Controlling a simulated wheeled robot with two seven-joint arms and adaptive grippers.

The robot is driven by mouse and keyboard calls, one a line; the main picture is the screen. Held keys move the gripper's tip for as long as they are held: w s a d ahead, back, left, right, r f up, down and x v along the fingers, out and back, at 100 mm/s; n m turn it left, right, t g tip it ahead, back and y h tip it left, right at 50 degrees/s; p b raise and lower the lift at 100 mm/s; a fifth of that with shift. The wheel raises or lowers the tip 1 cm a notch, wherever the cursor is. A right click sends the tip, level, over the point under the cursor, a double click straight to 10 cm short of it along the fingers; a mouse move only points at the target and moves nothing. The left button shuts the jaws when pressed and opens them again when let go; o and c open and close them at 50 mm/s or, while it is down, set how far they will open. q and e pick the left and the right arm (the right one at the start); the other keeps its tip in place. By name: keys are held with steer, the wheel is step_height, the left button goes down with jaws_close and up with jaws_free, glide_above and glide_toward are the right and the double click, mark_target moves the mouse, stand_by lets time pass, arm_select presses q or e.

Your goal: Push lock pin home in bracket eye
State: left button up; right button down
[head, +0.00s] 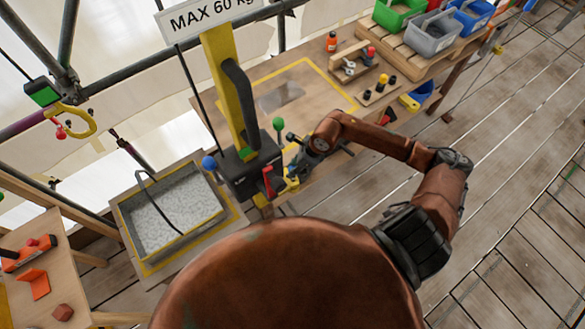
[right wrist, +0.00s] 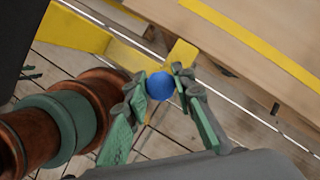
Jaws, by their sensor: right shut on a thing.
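My right gripper (head: 292,170) reaches in from the right to the black machine block at the foot of the yellow column. In the right wrist view, its green-grey fingers (right wrist: 162,86) are shut on a blue ball knob (right wrist: 160,86), which looks like the head of the lock pin. A yellow bracket (right wrist: 120,50) lies just beyond the knob; part of it shows beside the gripper in the head view (head: 291,183). The pin's shank and the bracket eye are hidden, so I cannot tell how deep the pin sits. My left gripper is out of view.
The yellow column (head: 222,75) carries a MAX 60 kg sign (head: 207,15). A red lever (head: 268,181), green knob (head: 278,123) and another blue knob (head: 208,162) stand close by. A gravel tray (head: 165,212) is left. The workbench (head: 300,108) lies behind the gripper.

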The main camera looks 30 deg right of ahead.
steer(key=shift+b, duration=0.35)
stand_by(0.9)
steer(key=shift+f+b, duration=2.65)
steer(key=shift+f, duration=0.55)
steer(key=c, duration=1.5)
jaws_free()
steer(key=shift+c, duration=0.2)
steer(key=shift+r, duration=0.1)
steer(key=v, duration=1.2)
steer(key=shift+a, duration=0.1)
